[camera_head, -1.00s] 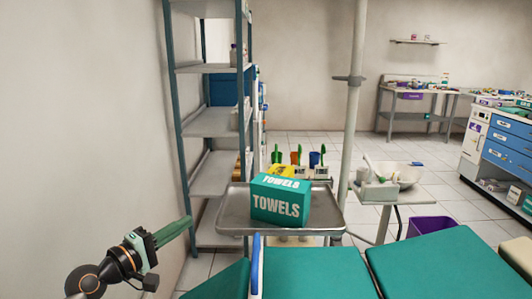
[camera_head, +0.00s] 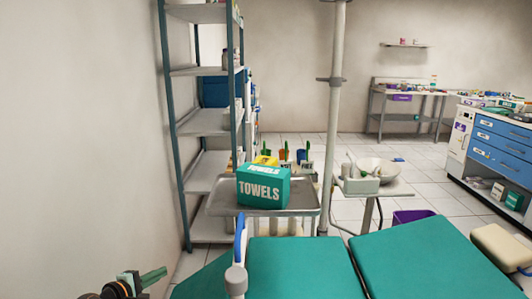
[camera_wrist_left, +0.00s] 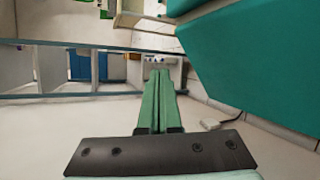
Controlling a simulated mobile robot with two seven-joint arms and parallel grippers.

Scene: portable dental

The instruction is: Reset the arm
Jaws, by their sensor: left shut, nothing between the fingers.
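My left gripper (camera_head: 152,276) is low at the left edge of the head view, beside the white wall and left of the teal dental chair (camera_head: 300,268). Its green fingers are closed together with nothing between them. The closed fingers (camera_wrist_left: 157,95) also show in the left wrist view, pointing away from the camera, with the teal chair at the upper right. My right gripper is not in view.
A teal towels box (camera_head: 263,187) sits on a metal tray (camera_head: 306,196) beyond the chair. A shelf rack (camera_head: 206,123) stands along the left wall. A pole (camera_head: 331,120), a side table with a bowl (camera_head: 378,170) and a blue-drawer cabinet (camera_head: 500,150) are farther right.

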